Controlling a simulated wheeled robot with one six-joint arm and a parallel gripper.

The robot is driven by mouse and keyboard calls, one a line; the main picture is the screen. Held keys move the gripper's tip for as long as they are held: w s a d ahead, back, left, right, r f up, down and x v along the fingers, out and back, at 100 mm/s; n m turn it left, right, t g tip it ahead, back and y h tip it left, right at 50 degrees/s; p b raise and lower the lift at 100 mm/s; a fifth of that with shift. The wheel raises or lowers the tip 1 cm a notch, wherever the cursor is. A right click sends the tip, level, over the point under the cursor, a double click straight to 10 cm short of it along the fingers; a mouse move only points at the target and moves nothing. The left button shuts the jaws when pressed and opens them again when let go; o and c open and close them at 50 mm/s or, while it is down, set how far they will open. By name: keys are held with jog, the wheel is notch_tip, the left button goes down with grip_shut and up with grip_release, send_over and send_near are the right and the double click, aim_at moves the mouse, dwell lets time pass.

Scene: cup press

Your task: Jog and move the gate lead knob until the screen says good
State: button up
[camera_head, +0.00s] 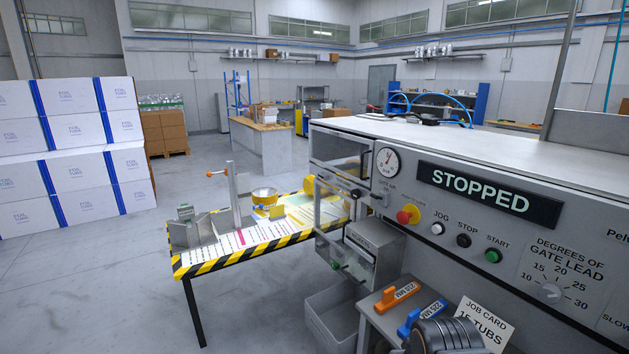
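The gate lead knob (549,292) is a small grey round knob at the right of the machine's front panel. Its printed scale runs from 10 to 30 under the words DEGREES OF GATE LEAD; its setting is too small to read surely. The screen (488,193) is black and reads STOPPED in pale letters. The JOG button (437,229) is white, below the screen, left of the black STOP button (464,241) and the green START button (492,256). My gripper cannot be made out in this view.
A red emergency button on yellow (408,214) and a dial gauge (387,162) are left of the buttons. Below the panel, a stand holds orange (399,293) and blue (422,315) tagged handles, a job card (483,325) and a dark ribbed round thing (447,334). A striped-edge table (215,262) stands left.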

grip_shut()
dwell(0.3)
dwell(1.1)
